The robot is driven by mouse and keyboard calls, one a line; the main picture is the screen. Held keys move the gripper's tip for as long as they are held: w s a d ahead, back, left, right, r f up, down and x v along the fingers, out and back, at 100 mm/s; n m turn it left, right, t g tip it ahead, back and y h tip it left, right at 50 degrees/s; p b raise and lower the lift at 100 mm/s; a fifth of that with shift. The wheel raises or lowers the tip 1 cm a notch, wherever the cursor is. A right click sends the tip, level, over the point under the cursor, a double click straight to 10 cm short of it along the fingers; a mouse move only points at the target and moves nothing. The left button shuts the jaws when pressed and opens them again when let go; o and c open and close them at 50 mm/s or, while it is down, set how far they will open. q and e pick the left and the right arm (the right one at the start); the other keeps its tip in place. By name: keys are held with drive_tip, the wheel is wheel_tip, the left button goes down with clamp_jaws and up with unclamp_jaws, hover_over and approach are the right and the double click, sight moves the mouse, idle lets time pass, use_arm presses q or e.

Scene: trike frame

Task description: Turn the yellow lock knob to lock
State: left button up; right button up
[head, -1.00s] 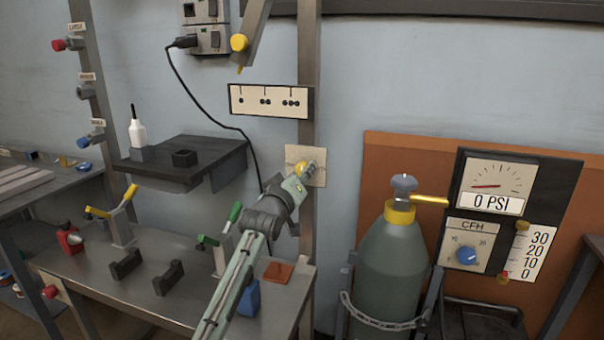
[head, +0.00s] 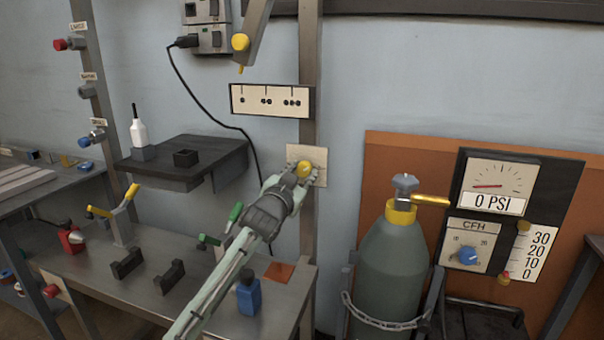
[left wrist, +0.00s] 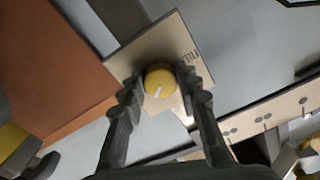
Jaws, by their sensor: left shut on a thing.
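The yellow lock knob (head: 304,169) sits on a beige plate (head: 320,154) fixed to the metal post. In the left wrist view the round yellow knob (left wrist: 159,79) shows a white pointer mark that slants toward the lower left of the picture. The plate (left wrist: 140,45) there carries dark lettering, partly hidden by a finger. My left gripper (head: 303,172) is at the knob, and in the left wrist view its two fingers (left wrist: 158,82) stand on either side of it, shut on it. My right gripper is not in view.
A panel with dotted marks (head: 271,101) is on the wall above left of the plate. A grey gas cylinder (head: 384,262) with a yellow collar stands to the right, beside a gauge panel (head: 497,185). A dark shelf (head: 215,150) and metal workbench (head: 205,290) lie left.

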use_arm(q)
drive_tip(key=m, duration=0.3)
drive_tip(key=shift+a+m, duration=0.1)
drive_tip(key=shift+m, duration=1.9)
drive_tip(key=o, duration=1.2)
drive_tip(key=shift+c, duration=0.2)
drive_tip(key=shift+s+a, duration=0.1)
drive_tip(key=shift+s, duration=0.1)
drive_tip(key=v, duration=1.1)
drive_tip(key=shift+s, duration=0.25)
